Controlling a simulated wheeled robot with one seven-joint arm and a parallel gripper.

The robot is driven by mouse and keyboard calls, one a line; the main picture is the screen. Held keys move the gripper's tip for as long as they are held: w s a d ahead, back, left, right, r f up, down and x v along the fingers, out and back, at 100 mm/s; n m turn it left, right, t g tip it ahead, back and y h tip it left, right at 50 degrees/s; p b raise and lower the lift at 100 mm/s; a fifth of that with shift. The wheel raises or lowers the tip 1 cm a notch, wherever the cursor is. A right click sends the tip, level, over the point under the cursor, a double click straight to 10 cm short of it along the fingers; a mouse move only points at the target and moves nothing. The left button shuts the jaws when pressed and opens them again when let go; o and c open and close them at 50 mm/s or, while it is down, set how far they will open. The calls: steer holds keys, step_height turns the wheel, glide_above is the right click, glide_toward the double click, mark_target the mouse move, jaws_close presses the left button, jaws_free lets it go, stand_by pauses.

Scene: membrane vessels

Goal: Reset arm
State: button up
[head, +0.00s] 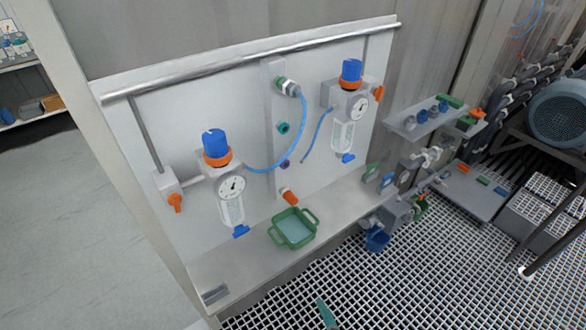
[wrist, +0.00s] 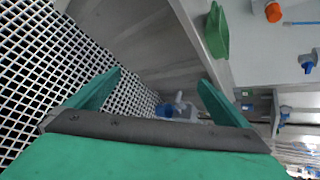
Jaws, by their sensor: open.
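My gripper (wrist: 158,92) shows in the wrist view with its two green fingers spread wide and nothing between them. It hangs over the white floor grating, close to the grey panel and shelf edge. In the head view only a small green piece of my gripper (head: 326,313) shows at the bottom edge, in front of the shelf. The rest of my arm is out of the head view.
A green tray (head: 292,228) sits on the shelf (head: 245,262) below two regulators with blue knobs (head: 216,143) (head: 351,70). A blue hose (head: 290,150) hangs on the panel. Valves (head: 395,212) and a motor (head: 560,112) stand right. Open grating (head: 400,290) lies in front.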

steer(key=s+n+h, duration=0.2)
steer(key=s+n, duration=0.4)
steer(key=s, duration=0.1)
steer(key=s+a+r+n+t, duration=0.2)
steer(key=s+r+n, duration=0.4)
steer(key=r+n, duration=0.1)
steer(key=s+a+r+n+t, duration=0.2)
steer(key=s+r+n, duration=0.4)
steer(key=n, duration=0.3)
steer(key=shift+s+a+r, duration=0.25)
steer(key=shift+a+r, duration=0.4)
steer(key=shift+r, duration=0.15)
